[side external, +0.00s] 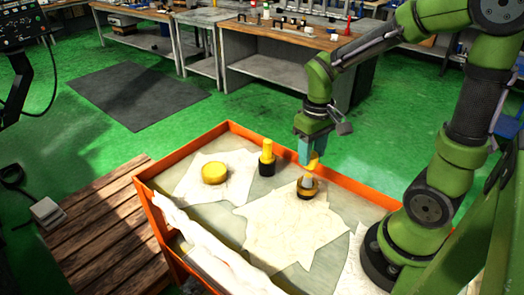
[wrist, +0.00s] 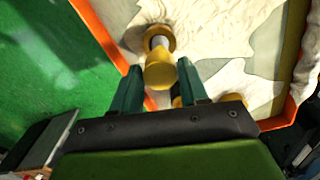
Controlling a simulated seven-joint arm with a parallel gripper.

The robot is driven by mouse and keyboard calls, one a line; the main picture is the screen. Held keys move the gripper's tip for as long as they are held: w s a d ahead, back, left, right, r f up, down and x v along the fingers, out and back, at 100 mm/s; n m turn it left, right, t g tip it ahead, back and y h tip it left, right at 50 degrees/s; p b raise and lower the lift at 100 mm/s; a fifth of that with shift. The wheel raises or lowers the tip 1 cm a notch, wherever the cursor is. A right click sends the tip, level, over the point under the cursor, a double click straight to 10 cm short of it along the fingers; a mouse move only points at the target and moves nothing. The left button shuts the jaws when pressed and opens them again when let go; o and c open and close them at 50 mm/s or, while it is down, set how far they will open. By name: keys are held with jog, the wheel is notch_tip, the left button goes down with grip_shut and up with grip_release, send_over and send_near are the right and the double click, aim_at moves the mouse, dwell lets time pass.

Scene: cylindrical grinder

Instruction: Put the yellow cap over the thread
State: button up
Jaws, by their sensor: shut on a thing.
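My gripper (side external: 310,160) is shut on the yellow cap (side external: 315,160), with the blue-green fingers on either side of it. The cap also shows between the fingertips in the wrist view (wrist: 160,74). It is held just above the part with the thread (side external: 307,181), which stands upright on the cloth in the orange-rimmed tray. This part has a dark base, a yellowish collar and a pale grey post. In the wrist view the pale thread (wrist: 157,43) shows beyond the cap, inside a yellow collar. The cap hides part of it, and the exact gap cannot be told.
A yellow-topped part with a black base (side external: 266,158) stands left of the thread. A round yellow disc (side external: 214,173) lies farther left on a cloth. The tray's orange rim (side external: 250,137) runs close behind. A rolled white cloth (side external: 215,248) lies along the front.

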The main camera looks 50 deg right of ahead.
aim_at(308, 176)
jog(key=shift+f, duration=2.65)
jog(key=o, duration=1.1)
notch_tip(308, 176, up, 17)
jog(key=shift+f, duration=0.1)
